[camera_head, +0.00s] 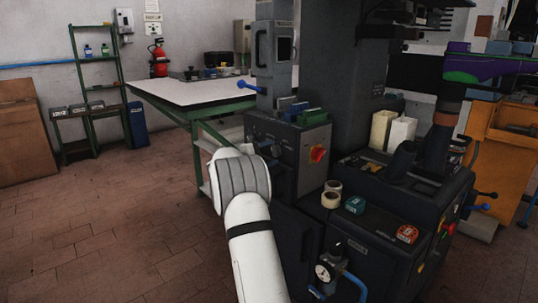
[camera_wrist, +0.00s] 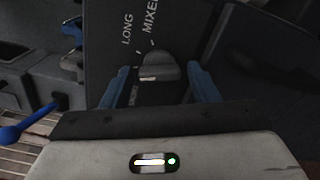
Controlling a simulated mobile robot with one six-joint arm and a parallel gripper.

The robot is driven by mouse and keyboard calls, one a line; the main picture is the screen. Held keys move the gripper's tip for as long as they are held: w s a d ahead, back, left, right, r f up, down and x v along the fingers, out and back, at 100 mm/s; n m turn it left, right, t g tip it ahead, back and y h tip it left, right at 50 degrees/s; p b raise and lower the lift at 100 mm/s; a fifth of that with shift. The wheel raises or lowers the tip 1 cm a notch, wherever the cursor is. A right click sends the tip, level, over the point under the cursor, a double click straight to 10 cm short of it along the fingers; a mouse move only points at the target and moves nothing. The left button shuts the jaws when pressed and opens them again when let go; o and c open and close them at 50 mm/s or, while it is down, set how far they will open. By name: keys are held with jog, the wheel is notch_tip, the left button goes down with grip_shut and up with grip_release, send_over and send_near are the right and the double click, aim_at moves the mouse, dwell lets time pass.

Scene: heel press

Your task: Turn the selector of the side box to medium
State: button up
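Another label low on the left is mostly covered. My gripper (camera_wrist: 160,84) has its two blue fingers apart, one on each side of the knob, with a gap showing on both sides. I cannot tell which mark the knob points at.
Tape rolls (camera_head: 332,194) and a small teal box (camera_head: 355,205) lie on the machine's ledge. A pressure gauge (camera_head: 323,272) is low in front. The floor at left is clear.

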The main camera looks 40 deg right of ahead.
jog(key=shift+o, duration=0.8)
jog(key=shift+a, duration=0.3)
jog(key=a+p, duration=0.1)
jog(key=a, duration=0.6)
jog(key=shift+s+p, duration=0.3)
jog(key=shift+p, duration=0.1)
jog(key=shift+a+r, duration=0.1)
jog(key=shift+a, duration=0.05)
